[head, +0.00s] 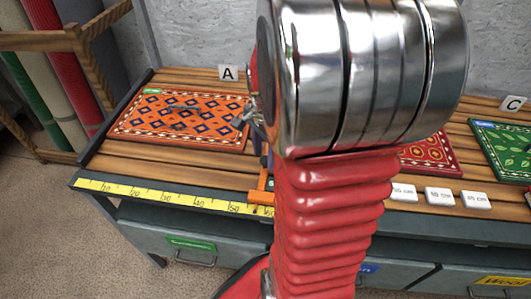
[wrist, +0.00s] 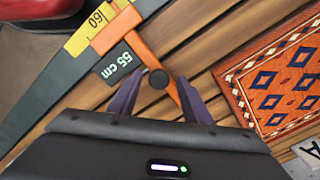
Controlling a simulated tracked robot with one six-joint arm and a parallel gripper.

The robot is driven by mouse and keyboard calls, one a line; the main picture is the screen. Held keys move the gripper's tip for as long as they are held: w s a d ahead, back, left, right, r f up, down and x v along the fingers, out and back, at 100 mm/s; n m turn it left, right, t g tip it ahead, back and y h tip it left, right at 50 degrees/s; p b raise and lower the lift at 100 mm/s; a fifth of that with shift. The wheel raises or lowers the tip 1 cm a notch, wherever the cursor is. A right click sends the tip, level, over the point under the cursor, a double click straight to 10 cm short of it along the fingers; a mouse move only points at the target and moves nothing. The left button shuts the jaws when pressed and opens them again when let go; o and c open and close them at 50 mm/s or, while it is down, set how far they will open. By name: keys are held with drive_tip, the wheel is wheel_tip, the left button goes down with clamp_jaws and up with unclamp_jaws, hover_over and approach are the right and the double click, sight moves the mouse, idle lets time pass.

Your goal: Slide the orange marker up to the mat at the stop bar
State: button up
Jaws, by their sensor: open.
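The orange marker (head: 262,197) sits across the yellow ruler at the bench's front edge, partly hidden by my arm. In the wrist view the marker (wrist: 113,29) has a dark "55 cm" label and a round black knob (wrist: 158,78). My gripper (wrist: 161,79) is open, its purple fingers on either side of the knob; I cannot tell whether they touch it. The orange mat with blue diamonds (head: 180,115) lies at the left by sign A, beside a dark bar (head: 112,118) along the bench's left edge. The mat also shows in the wrist view (wrist: 285,80).
A red mat (head: 430,152), partly hidden by my arm, and a green mat (head: 500,140) by sign C lie to the right. White number tiles (head: 438,195) line the front right. Rolled rugs (head: 60,50) stand at left. The yellow ruler (head: 150,195) is clear left of the marker.

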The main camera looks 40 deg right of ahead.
drive_tip(key=shift+f, duration=0.1)
drive_tip(key=shift+c, duration=0.4)
drive_tip(key=c, duration=0.8)
